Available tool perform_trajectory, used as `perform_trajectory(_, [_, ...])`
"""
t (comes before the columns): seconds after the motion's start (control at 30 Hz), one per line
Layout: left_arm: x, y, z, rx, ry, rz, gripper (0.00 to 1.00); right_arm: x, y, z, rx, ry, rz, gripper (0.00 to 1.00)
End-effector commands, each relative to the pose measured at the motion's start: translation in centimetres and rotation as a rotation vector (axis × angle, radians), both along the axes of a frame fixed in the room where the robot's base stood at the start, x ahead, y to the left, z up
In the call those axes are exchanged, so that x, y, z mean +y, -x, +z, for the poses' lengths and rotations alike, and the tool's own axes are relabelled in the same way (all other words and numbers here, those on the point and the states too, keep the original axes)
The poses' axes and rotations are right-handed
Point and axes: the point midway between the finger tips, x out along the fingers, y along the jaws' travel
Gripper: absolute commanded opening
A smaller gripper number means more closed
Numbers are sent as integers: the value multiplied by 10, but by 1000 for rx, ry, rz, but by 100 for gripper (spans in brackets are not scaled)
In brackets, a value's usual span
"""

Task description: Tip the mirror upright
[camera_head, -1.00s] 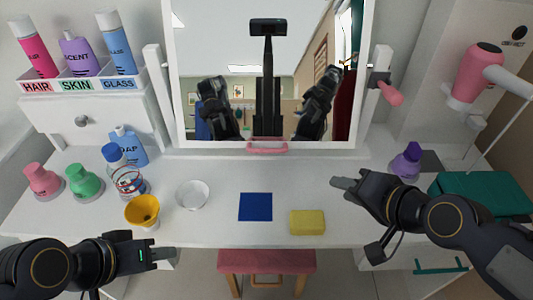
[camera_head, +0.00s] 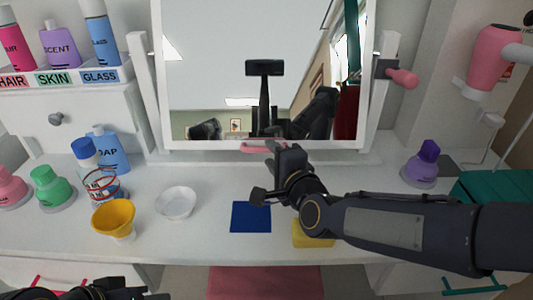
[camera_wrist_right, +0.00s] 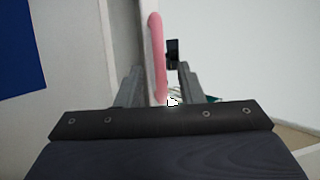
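The mirror (camera_head: 220,60) hangs in a white frame between two white posts and shows the ceiling and my own reflection, so it looks tilted. A pink handle (camera_head: 250,149) sits on its lower edge. My right gripper (camera_head: 274,150) is at this handle. In the right wrist view the pink handle (camera_wrist_right: 155,50) stands between the two spread fingers (camera_wrist_right: 162,82), with a gap visible to the right finger. Contact with the left finger cannot be told. My left gripper (camera_head: 145,294) is only partly in view at the bottom left edge, and its fingers cannot be made out.
On the white tabletop (camera_head: 170,240) are a yellow cup (camera_head: 114,217), a white bowl (camera_head: 176,202), a blue square (camera_head: 251,217), and a yellow sponge (camera_head: 312,240) partly under my right arm. Bottles stand left, a purple bottle (camera_head: 422,165) right. A pink knob (camera_head: 403,78) is on the right post.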

Motion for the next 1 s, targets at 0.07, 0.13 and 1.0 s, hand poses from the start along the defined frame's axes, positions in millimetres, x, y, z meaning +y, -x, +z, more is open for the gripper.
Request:
perform_trajectory(0.07, [0, 0, -3, 0, 0, 0, 36, 5, -13, -4, 1, 3, -1, 34])
perform_trajectory(0.13, [0, 0, -4, 0, 0, 0, 36, 8, -21, -5, 1, 3, -1, 34])
perform_trajectory(1.0, [0, 0, -7, 0, 0, 0, 36, 15, -37, -8, -1, 2, 0, 0])
